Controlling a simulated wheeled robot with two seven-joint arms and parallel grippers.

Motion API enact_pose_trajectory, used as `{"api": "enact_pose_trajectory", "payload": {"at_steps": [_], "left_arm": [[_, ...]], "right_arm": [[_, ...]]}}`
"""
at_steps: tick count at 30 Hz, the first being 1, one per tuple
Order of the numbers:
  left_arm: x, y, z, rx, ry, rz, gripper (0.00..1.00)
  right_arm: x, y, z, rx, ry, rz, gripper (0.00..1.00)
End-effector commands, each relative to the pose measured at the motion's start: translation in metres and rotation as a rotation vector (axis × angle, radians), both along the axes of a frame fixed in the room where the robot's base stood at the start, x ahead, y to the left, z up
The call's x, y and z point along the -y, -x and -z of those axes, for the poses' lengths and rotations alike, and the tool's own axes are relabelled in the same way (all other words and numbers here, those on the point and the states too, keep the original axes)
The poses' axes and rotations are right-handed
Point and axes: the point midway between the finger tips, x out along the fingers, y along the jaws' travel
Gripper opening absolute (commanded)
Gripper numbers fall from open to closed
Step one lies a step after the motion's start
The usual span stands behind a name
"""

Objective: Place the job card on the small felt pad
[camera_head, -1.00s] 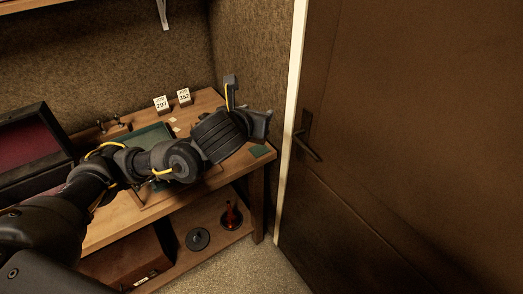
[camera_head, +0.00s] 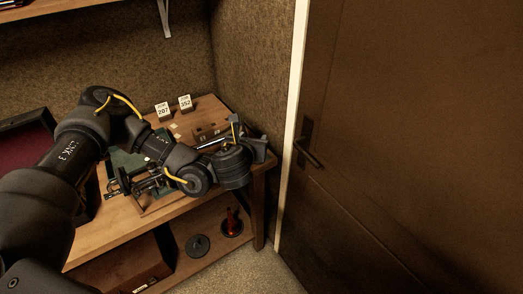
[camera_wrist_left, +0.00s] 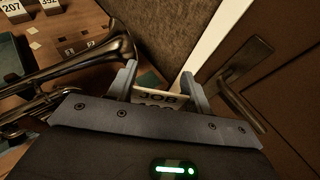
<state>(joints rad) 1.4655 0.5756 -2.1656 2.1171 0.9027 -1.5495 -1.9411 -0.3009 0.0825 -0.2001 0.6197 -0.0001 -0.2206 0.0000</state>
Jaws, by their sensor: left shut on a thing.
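My left gripper (camera_head: 260,148) is over the right end of the wooden bench. In the left wrist view its two fingers (camera_wrist_left: 160,92) are shut on the job card (camera_wrist_left: 158,97), a pale card with "JOB" printed on it. The lower part of the card is cut off by the gripper body, so its number cannot be read. The small felt pad (camera_wrist_left: 149,78) is dark green and shows partly between the fingers, just beyond the card. In the head view the gripper hides the pad. My right gripper is not in view.
A brass horn (camera_wrist_left: 85,65) lies left of the fingers. Cards 207 (camera_head: 162,110) and 352 (camera_head: 185,103) stand at the bench's back. A green mat (camera_head: 122,160) lies under my arm. A door with a handle (camera_head: 308,150) is close on the right. A bottle (camera_head: 232,222) stands below.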

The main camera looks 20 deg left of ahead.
Motion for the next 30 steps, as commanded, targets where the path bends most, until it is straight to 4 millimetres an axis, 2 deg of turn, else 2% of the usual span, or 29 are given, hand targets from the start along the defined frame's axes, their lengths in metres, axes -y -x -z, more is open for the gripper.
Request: {"api": "enact_pose_trajectory", "payload": {"at_steps": [1,5,11,17,18,21,25,30], "left_arm": [[0.0,-0.004,-0.006,-0.004,-0.001,-0.003,0.15],[-0.001,-0.017,-0.002,-0.007,-0.004,-0.006,0.15],[-0.001,-0.04,0.012,-0.008,-0.004,-0.008,0.15],[0.002,-0.087,0.041,-0.004,-0.002,-0.006,0.15],[0.003,-0.093,0.056,-0.004,-0.004,-0.003,0.15],[0.004,-0.107,0.074,-0.002,-0.003,-0.002,0.15],[0.004,-0.121,0.086,-0.001,-0.003,-0.001,0.15],[0.005,-0.127,0.089,0.0,-0.004,0.001,0.15]], "right_arm": [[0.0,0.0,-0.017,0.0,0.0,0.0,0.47],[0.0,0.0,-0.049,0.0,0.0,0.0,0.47],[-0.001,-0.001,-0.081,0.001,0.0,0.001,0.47],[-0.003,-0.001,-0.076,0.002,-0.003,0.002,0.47],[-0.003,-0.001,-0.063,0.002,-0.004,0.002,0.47],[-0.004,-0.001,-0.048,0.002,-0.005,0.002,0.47],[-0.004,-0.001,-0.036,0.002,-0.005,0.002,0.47],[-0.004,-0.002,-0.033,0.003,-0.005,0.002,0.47]]}}
